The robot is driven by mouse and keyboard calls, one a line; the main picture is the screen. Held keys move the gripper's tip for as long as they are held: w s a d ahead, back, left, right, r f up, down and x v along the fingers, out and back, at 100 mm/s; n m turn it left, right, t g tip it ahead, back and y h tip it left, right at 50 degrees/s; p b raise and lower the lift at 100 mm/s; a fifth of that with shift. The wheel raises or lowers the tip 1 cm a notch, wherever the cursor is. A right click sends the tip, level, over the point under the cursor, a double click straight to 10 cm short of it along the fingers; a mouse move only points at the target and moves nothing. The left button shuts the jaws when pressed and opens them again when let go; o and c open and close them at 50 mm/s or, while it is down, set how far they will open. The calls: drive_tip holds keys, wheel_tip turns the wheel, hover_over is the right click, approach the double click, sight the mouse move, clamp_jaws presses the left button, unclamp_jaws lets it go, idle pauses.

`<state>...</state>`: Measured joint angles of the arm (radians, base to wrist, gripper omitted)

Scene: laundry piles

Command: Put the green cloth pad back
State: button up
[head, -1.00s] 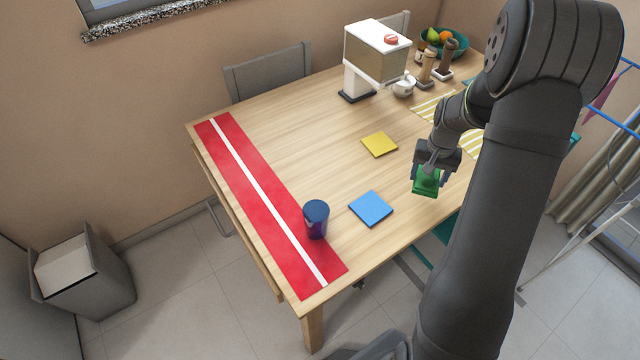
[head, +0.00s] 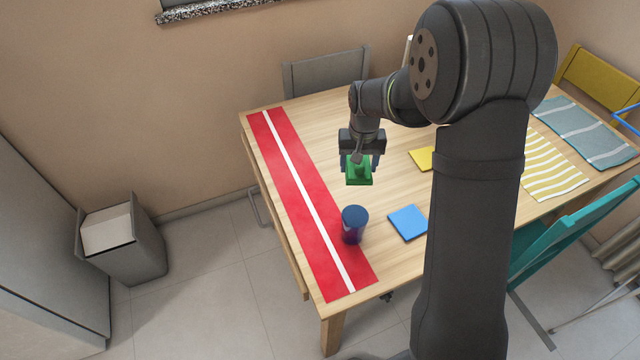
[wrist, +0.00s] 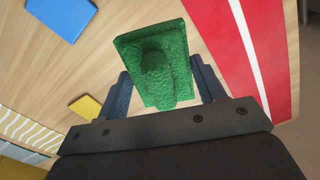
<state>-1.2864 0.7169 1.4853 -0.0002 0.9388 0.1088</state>
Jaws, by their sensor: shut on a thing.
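The green cloth pad (head: 358,176) is a small green block with a raised grip on it. My gripper (head: 360,163) is shut on it and holds it above the table, between the red runner and the yellow pad in the head view. In the wrist view the green pad (wrist: 158,65) sits between the two fingers of my gripper (wrist: 160,85). A yellow pad (head: 421,158) and a blue pad (head: 407,223) lie flat on the table. They also show in the wrist view, yellow (wrist: 86,107) and blue (wrist: 62,17).
A red runner with a white stripe (head: 280,180) lies along the table's left side. A dark blue cup (head: 354,226) stands at its edge. A striped yellow mat (head: 548,170) and a grey-blue mat (head: 580,132) lie right. Bare wood (head: 385,185) shows around the pads.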

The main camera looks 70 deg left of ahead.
drive_tip(key=s+a+f, duration=0.4)
drive_tip(key=s, duration=0.1)
drive_tip(key=s+a+f, duration=0.2)
drive_tip(key=s, duration=0.1)
drive_tip(key=shift+a+f, duration=0.2)
drive_tip(key=shift+a, duration=0.15)
drive_tip(key=shift+f, duration=2)
drive_tip(key=shift+f, duration=0.1)
drive_tip(key=o, duration=1)
wheel_tip(320, 180, up, 12)
drive_tip(key=shift+r, duration=0.1)
hover_over(320, 187)
drive_tip(key=shift+f, duration=4.2)
